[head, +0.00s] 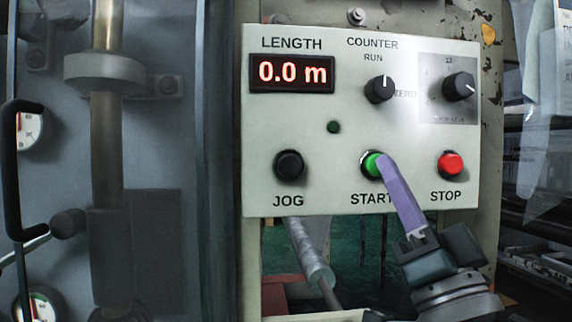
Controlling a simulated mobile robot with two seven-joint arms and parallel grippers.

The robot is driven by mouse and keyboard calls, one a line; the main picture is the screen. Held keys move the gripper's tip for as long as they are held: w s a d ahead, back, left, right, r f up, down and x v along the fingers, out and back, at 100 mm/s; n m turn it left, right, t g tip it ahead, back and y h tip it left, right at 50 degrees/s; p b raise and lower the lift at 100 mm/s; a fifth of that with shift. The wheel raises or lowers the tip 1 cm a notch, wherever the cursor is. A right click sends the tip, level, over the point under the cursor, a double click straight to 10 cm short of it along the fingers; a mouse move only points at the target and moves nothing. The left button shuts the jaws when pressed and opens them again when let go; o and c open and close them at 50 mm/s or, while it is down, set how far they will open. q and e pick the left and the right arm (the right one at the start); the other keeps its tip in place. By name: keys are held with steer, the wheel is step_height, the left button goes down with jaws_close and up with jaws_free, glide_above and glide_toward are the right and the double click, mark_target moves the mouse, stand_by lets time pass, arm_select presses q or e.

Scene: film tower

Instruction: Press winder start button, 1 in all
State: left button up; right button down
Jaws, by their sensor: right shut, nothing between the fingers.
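The green start button (371,164) sits in a dark ring on the pale winder panel (330,190), above the word START. My right gripper (384,160) comes in from the lower right. Its long purple fingers are shut with nothing between them. The fingertips overlap the right side of the green button in the head view; I cannot tell whether they touch it or are just in front. The fingers also cover the end of the START label. My left gripper is not in view.
A black jog button (289,165) is left of start and a red stop button (450,164) is right. Above are a display (292,73) reading 0.0 m, a counter knob (379,89) and another black knob (458,87). A dark door handle (20,170) stands far left.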

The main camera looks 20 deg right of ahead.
steer(key=shift+w, duration=0.1)
steer(key=shift+w+d, duration=0.1)
steer(key=shift+w, duration=0.25)
